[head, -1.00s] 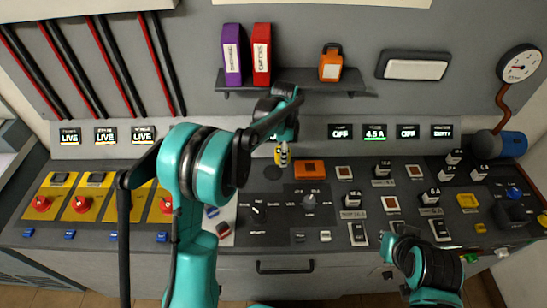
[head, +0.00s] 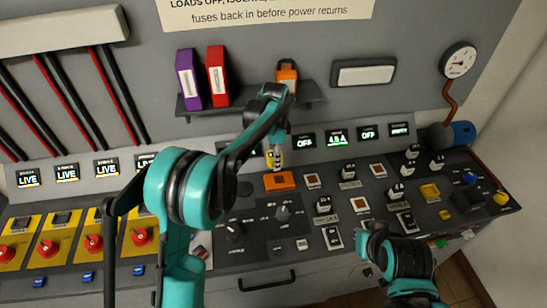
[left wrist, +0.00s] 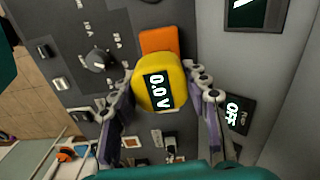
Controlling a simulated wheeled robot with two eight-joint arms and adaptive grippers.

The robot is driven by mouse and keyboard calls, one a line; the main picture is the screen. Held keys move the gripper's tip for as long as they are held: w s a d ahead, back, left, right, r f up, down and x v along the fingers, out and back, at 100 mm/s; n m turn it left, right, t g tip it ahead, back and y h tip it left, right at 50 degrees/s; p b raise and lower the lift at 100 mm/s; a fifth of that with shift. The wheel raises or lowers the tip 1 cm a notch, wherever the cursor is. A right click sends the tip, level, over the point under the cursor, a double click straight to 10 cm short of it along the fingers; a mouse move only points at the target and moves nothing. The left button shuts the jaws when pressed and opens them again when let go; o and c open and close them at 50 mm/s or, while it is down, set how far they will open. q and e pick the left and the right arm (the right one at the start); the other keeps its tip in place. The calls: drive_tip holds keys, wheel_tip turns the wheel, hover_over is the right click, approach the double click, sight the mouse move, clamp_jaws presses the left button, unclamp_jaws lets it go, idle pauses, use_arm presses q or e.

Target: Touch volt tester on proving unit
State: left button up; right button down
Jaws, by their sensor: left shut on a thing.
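The volt tester (left wrist: 161,84) is a yellow body with a dark display reading 0.0 V. My left gripper (left wrist: 163,95) is shut on it, with fingers on both sides in the left wrist view. In the head view the yellow tester (head: 273,158) hangs below my left gripper (head: 276,140), just above or at the orange proving unit (head: 279,181). The orange block also shows past the tester in the left wrist view (left wrist: 159,40). I cannot tell whether they touch. My right gripper (head: 368,250) is near the panel's front edge; its fingers are too unclear to read.
Switches, dials (head: 283,213) and fuse holders (head: 332,238) crowd the sloping panel around the proving unit. A shelf (head: 240,104) with purple and red binders and an orange item is above. Yellow plates with red knobs (head: 93,243) are at left.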

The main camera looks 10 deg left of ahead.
use_arm(q)
drive_tip(key=shift+c, duration=0.8)
drive_tip(key=shift+w+d+f+b, duration=0.1)
drive_tip(key=shift+d+f+b, duration=0.15)
drive_tip(key=shift+f+b, duration=0.7)
drive_tip(key=shift+w+d+f+b, duration=0.1)
drive_tip(key=shift+d+f+b, duration=0.25)
drive_tip(key=shift+f, duration=1)
drive_tip(key=shift+w+d+f+b, duration=0.1)
drive_tip(key=shift+d+f+b, duration=0.1)
drive_tip(key=shift+f+b, duration=0.75)
drive_tip(key=shift+f, duration=0.45)
drive_tip(key=shift+f, duration=0.5)
drive_tip(key=shift+r+p, duration=2.25)
drive_tip(key=shift+r, duration=1.25)
